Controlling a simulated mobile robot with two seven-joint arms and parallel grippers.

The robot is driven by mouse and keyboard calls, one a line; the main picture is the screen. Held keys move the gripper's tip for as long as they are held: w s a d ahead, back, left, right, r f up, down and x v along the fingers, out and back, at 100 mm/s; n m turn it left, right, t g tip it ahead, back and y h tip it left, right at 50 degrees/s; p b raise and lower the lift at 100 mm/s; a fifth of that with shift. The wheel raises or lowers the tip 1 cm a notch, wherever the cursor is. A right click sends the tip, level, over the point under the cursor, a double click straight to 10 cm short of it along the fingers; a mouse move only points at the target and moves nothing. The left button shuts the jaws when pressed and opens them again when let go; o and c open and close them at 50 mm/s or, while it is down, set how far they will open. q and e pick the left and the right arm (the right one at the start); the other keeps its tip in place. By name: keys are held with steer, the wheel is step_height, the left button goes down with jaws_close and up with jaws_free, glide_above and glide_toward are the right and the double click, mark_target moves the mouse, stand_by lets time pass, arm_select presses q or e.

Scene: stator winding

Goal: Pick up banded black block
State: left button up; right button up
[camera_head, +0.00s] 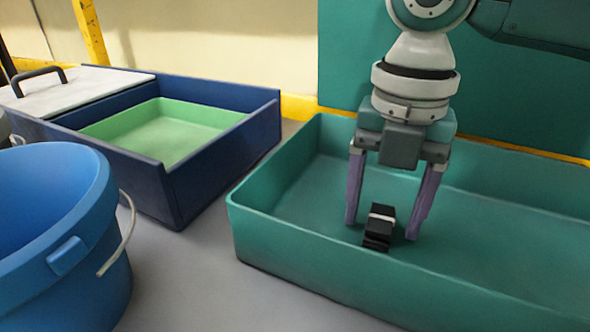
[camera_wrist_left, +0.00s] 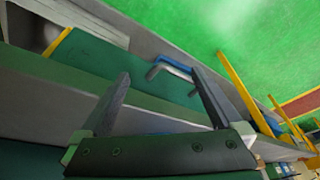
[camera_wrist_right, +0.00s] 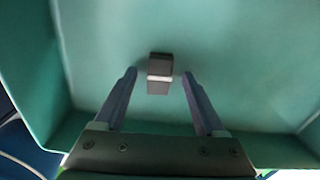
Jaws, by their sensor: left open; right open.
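The banded black block (camera_head: 379,228) lies in the teal bin (camera_head: 300,238); it is dark with a pale band across it. My right gripper (camera_head: 384,228) points down into the bin, open, with one purple finger on each side of the block. In the right wrist view the block (camera_wrist_right: 160,74) shows between and slightly beyond the fingertips (camera_wrist_right: 159,72), with a gap on both sides. My left gripper (camera_wrist_left: 156,72) is open with nothing between its fingers, seen only in the left wrist view.
The bin's walls surround the right gripper, with free floor to its right. A blue bucket (camera_head: 105,215) stands at the front left. A dark blue box (camera_head: 222,163) with a green tray (camera_head: 165,140) inside sits behind it, beside a white lid (camera_head: 75,88) with a black handle.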

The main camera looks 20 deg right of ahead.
steer(key=shift+c, duration=0.4)
jaws_close()
